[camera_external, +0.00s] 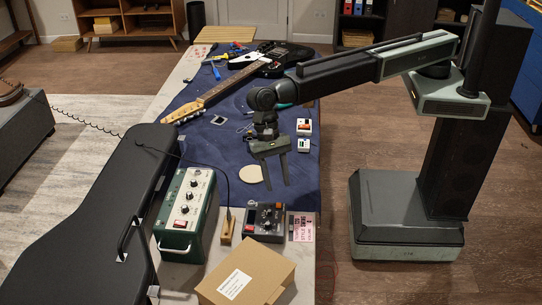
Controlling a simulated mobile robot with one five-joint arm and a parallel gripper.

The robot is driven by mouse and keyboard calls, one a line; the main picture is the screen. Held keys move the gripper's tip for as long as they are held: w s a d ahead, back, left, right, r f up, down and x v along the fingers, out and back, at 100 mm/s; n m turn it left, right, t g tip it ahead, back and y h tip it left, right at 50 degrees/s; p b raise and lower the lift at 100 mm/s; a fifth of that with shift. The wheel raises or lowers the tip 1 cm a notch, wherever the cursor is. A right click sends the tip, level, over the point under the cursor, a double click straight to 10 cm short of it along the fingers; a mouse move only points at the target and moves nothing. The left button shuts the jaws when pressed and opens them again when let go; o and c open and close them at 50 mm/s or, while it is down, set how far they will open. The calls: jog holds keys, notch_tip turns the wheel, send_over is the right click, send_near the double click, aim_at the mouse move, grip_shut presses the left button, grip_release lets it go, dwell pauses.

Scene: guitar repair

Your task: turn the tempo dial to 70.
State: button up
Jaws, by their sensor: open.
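A dark box with several knobs and a red patch (264,223) sits near the front right of the bench. A green unit (187,214) with a column of dark knobs stands to its left. Either could carry the tempo dial; the markings are too small to read, so I cannot tell which knob it is or where it points. My gripper (277,184) hangs fingers down above the blue mat, behind the dark box as pictured. Its two fingers are apart with nothing between them, and it appears clear of both units.
A cardboard box (245,275) stands at the front edge, and a black guitar case (95,215) lies at left. A small wooden block (227,230) stands between the units. A guitar (283,57) and tools lie on the blue mat (222,150).

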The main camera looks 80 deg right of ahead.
jog(key=m+t, duration=0.1)
jog(key=m, duration=0.1)
send_near(267, 222)
jog(key=b+x, duration=0.7)
jog(key=x, duration=0.1)
jog(key=shift+f, duration=0.15)
jog(key=shift+s, duration=0.1)
jog(key=shift+a, duration=0.1)
grip_shut()
